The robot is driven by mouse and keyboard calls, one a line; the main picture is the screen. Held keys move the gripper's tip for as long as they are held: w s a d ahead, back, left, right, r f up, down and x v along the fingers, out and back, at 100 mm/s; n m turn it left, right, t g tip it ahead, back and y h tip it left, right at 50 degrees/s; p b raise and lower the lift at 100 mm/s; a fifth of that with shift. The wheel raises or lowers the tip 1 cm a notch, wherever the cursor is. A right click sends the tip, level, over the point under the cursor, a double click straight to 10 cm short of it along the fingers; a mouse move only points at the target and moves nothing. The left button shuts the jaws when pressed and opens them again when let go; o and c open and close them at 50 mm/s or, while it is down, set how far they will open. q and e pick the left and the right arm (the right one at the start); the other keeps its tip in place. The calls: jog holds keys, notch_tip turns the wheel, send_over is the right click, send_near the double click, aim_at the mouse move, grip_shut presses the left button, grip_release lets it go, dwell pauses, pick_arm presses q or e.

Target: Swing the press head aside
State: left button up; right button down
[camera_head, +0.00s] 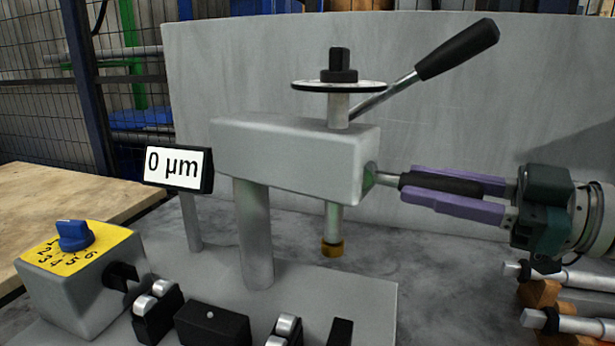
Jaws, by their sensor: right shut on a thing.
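The press head (293,155) is a grey block carried on a thick grey column (254,232). A vertical spindle with a brass-coloured tip (331,249) hangs from its right part, above the grey base plate. A disc (339,86) with a black knob sits on top, and a lever with a black grip (458,50) slants up to the right. A short handle with a black grip (436,182) sticks out of the head's right end. My right gripper (410,187), with purple fingers, comes from the right and is shut on this black grip. My left gripper is not in view.
A display reading 0 µm (174,162) stands left of the column. A yellow-topped box with a blue dial (73,236) is at front left. Black holders with metal rollers (157,297) line the front. Metal shafts on orange supports (565,322) lie at lower right. A grey panel (230,70) stands behind.

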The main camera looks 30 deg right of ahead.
jog(key=c, duration=0.6)
grip_release()
jog(key=p+v, duration=0.2)
jog(key=v, duration=0.7)
jog(key=shift+s+d, duration=0.25)
jog(key=shift+s, duration=0.1)
jog(key=shift+a+f, duration=0.1)
